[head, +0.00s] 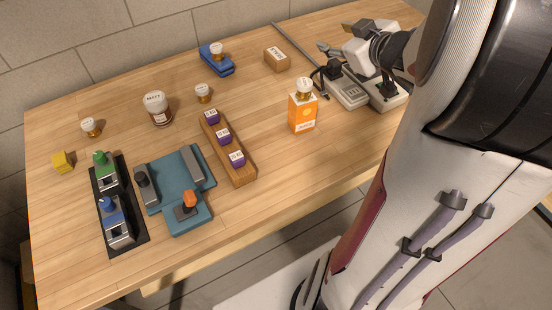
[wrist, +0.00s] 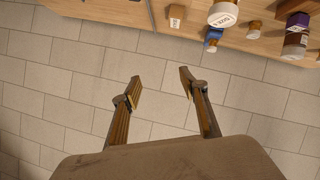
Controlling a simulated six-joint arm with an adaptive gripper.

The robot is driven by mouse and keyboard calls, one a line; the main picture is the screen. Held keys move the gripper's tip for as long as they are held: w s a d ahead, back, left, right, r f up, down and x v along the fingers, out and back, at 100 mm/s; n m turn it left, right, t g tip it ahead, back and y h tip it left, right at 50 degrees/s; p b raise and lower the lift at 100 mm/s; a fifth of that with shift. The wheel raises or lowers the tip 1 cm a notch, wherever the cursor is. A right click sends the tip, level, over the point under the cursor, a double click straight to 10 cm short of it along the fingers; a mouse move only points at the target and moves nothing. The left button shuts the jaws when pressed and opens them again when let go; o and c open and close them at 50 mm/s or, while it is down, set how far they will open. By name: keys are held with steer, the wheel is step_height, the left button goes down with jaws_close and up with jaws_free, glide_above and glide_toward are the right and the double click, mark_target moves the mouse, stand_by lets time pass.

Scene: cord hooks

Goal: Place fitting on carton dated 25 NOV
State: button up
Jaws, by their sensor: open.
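In the head view an orange carton (head: 302,118) stands upright at the right of the table, with a small brass, white-topped fitting (head: 304,87) on its top. Similar fittings stand at the left (head: 91,127), at the middle (head: 203,93) and on a blue block (head: 216,68) at the back. A small brown carton (head: 277,58) with a white label lies at the back. The dates are too small to read, so I cannot tell which is 25 NOV. My gripper (wrist: 160,84) is open and empty in the wrist view, apart from every object.
Grey devices (head: 348,92) stand near my arm. The front right is clear.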

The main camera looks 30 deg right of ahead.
steer(key=s+a+r+m+g+h, duration=0.2)
steer(key=s+a+r+m+h, duration=0.15)
steer(key=a+r, duration=0.2)
steer(key=s+a+f+g+y, duration=0.2)
steer(key=s+a+f, duration=0.2)
steer(key=s+a, duration=0.4)
steer(key=s+a+f+g+y, duration=0.3)
steer(key=s+a, duration=0.6)
steer(key=a, duration=0.5)
steer(key=shift+s+a+f+y, duration=0.2)
steer(key=shift+f+y, duration=0.15)
steer(key=shift+f, duration=0.25)
